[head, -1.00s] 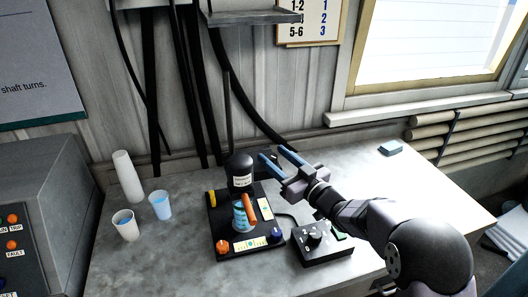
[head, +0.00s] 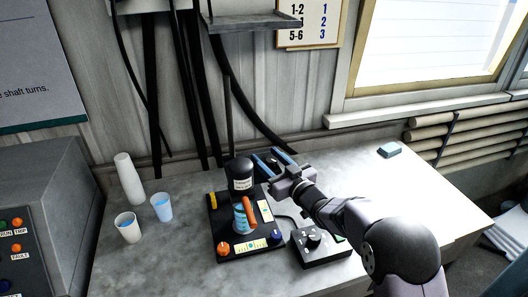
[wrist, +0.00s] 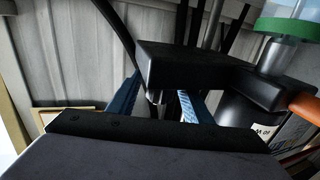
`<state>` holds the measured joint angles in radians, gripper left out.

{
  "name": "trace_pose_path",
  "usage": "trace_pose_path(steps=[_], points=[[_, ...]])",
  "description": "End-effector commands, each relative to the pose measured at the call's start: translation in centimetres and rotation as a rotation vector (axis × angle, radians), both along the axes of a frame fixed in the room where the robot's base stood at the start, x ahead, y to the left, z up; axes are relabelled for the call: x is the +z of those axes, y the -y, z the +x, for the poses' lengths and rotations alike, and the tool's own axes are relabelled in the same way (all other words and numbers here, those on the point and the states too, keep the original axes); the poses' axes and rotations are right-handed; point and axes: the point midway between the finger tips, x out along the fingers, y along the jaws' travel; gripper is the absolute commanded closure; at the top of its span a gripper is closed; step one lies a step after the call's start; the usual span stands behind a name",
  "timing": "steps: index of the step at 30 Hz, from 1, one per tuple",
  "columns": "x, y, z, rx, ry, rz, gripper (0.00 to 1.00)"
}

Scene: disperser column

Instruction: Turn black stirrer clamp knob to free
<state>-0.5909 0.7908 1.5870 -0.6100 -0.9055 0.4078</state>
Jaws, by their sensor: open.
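The stirrer's black head (head: 240,172) with a white label stands on a rod above a black base plate (head: 223,238). My gripper (head: 263,155) is just right of the head, at about its top, with its two blue fingers apart. Dark clamp parts show between the fingers in the head view. In the wrist view a black clamp block (wrist: 190,68) lies across the fingers, and a short shiny stub (wrist: 155,97) shows below it between them. I cannot tell whether the fingers touch it. The knob's own outline and marking are not clear in either view.
A blue cup (head: 239,219) with an orange handle (head: 249,210) stands on the base plate. A black control box (head: 322,250) is to its right, under my arm. Cups (head: 161,208) stand at left. A shelf (head: 250,20) hangs behind. The bench's right side is mostly clear.

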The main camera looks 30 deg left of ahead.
Motion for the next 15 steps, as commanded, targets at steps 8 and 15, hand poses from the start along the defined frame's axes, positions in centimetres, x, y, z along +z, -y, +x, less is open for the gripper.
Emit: trace_pose_path(steps=[8,15], points=[[0.0,-1.7,0.9,0.001,0.0,-0.001,0.55],[0.0,-2.0,1.1,0.001,0.0,0.0,0.55]])
